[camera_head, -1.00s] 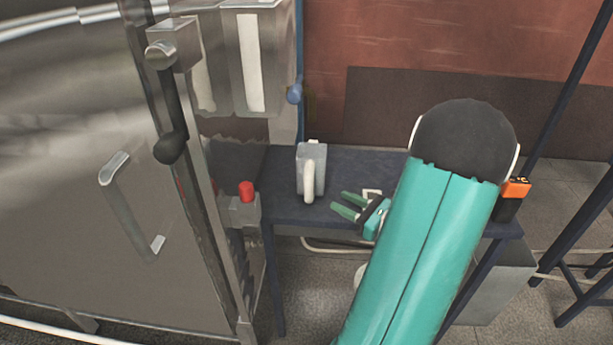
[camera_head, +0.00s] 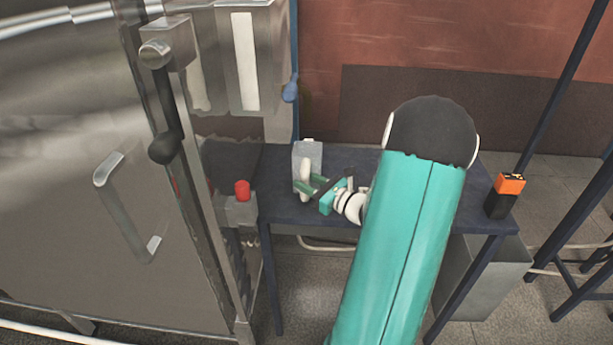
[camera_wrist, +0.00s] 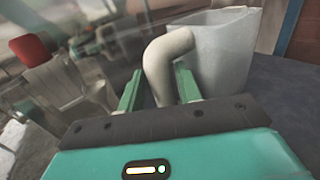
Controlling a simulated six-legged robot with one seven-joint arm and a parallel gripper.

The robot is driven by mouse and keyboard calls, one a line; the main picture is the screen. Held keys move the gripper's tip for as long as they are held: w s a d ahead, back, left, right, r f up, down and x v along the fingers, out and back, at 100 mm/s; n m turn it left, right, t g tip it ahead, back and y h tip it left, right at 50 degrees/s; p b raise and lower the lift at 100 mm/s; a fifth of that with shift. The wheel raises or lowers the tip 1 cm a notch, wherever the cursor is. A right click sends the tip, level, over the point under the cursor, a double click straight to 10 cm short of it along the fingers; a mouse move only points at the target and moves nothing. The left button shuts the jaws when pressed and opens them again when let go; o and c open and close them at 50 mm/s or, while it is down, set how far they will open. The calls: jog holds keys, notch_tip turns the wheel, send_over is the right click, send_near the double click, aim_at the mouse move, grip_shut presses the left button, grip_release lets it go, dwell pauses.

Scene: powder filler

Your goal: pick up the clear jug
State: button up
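The clear jug (camera_head: 309,153) stands upright on the dark blue table, beside the steel machine. Its pale curved handle (camera_wrist: 164,62) faces my gripper. My gripper (camera_head: 310,187) is at the handle, with its two green fingers apart. In the wrist view my gripper (camera_wrist: 158,84) has one finger on each side of the handle's lower part, and the jug's body (camera_wrist: 226,45) is just beyond to the right. A gap shows between the left finger and the handle; the right finger is close to the handle, and contact there cannot be told.
The steel machine (camera_head: 75,190) with its handles stands close on the left. A red button (camera_head: 242,190) on a grey box is near the table's left edge. An orange and black tool (camera_head: 505,195) stands at the right end of the blue table (camera_head: 285,207).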

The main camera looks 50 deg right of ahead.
jog(key=shift+w, duration=0.6)
jog(key=shift+c, duration=0.4)
grip_shut()
jog(key=shift+r, duration=0.1)
notch_tip(320, 180, up, 10)
